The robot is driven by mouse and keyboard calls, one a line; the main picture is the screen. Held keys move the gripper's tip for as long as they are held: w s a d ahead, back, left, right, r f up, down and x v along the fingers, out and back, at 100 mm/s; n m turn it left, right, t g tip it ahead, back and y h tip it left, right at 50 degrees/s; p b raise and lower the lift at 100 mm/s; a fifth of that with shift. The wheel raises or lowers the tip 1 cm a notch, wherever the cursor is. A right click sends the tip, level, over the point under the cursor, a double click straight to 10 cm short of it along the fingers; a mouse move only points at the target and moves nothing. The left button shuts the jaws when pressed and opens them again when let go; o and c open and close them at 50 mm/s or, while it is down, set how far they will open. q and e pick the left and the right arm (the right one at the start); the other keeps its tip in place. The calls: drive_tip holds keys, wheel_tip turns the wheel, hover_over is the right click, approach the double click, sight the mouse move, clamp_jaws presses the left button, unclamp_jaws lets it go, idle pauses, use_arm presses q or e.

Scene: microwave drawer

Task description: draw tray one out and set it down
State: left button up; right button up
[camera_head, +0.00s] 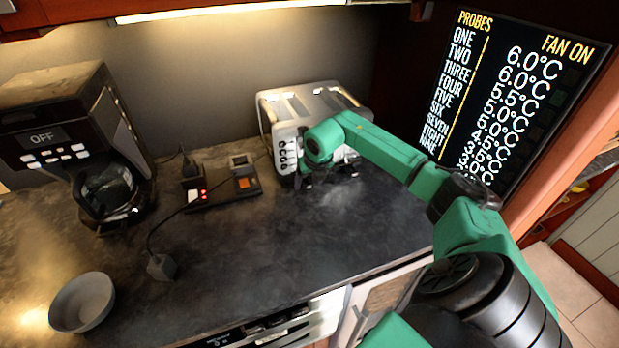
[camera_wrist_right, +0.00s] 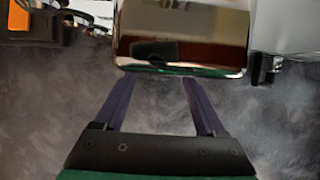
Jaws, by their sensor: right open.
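A silver toaster (camera_head: 300,106) with several slots in its top and a column of knobs on its near side stands at the back of the dark counter. My right gripper (camera_head: 330,174) is low in front of it, close to the counter. In the right wrist view, my right gripper (camera_wrist_right: 159,82) is open, its two fingers apart and reaching toward the lower edge of a shiny metal face (camera_wrist_right: 180,45). I cannot tell whether the fingertips touch it. Nothing shows between the fingers. I cannot make out a tray marked one. My left gripper is not in view.
A coffee maker (camera_head: 75,145) reading OFF stands at the left. A power strip (camera_head: 198,196) with a lit red switch and a small orange-marked box (camera_head: 245,180) lie mid-counter. A grey bowl (camera_head: 82,303) sits front left. A display (camera_head: 510,95) lists probe temperatures.

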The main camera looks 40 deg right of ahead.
drive_tip(key=shift+f, duration=0.2)
clamp_jaws()
drive_tip(key=shift+r, duration=0.1)
idle(1.5)
